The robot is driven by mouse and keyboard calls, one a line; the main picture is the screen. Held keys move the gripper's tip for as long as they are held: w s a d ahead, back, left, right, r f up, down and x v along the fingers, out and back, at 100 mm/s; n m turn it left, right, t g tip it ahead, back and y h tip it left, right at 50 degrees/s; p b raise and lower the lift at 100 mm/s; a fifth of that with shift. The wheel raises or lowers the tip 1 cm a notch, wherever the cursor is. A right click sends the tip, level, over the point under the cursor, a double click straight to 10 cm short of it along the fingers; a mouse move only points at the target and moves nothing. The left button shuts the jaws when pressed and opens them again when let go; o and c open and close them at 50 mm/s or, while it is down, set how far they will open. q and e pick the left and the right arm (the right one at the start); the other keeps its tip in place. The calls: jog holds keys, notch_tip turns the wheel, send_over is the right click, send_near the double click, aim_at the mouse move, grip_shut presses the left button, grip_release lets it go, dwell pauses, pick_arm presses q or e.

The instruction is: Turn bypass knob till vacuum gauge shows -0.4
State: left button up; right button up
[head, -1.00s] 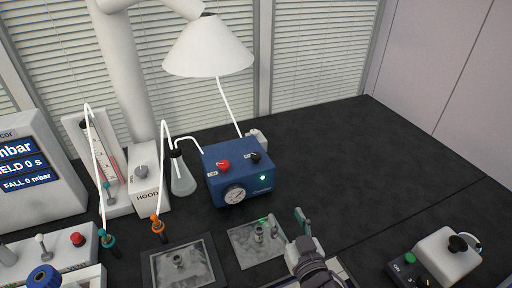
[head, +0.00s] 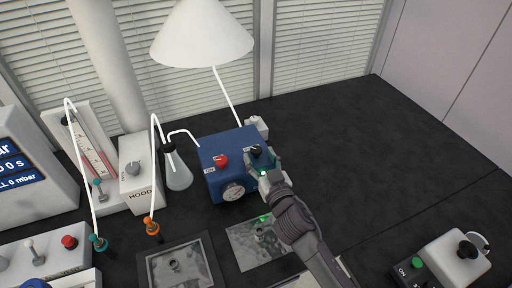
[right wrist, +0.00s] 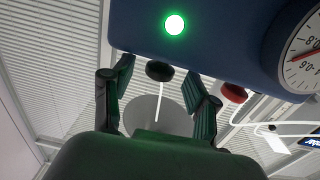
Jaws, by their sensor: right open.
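The blue pump box (head: 226,172) stands on the black bench with a white vacuum gauge (head: 233,191) on its front. On its top are a red knob (head: 221,160) and a black knob (head: 256,150); I cannot read their labels. My right gripper (head: 264,162) is open at the box's right side, close to the black knob. In the right wrist view the black knob (right wrist: 160,71) shows between the two open fingers (right wrist: 160,84), apart from both. The gauge (right wrist: 304,52) is cut off there; its red needle lies near the 0.6 and 0.8 marks.
A glass flask (head: 177,169) with tubing stands left of the box, beside the HOOD unit (head: 140,184). A white lamp-like hood (head: 203,32) hangs above. Metal plates (head: 180,263) lie in front.

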aim_at(258, 154)
jog(key=shift+x, duration=1.1)
jog(key=shift+w+a, duration=0.15)
jog(key=shift+w, duration=0.25)
jog(key=c, duration=0.6)
grip_shut()
pick_arm(q)
jog(key=shift+w+r, duration=0.25)
jog(key=shift+w, duration=0.45)
jog(key=shift+r, duration=0.1)
pick_arm(e)
jog(key=shift+r, duration=0.1)
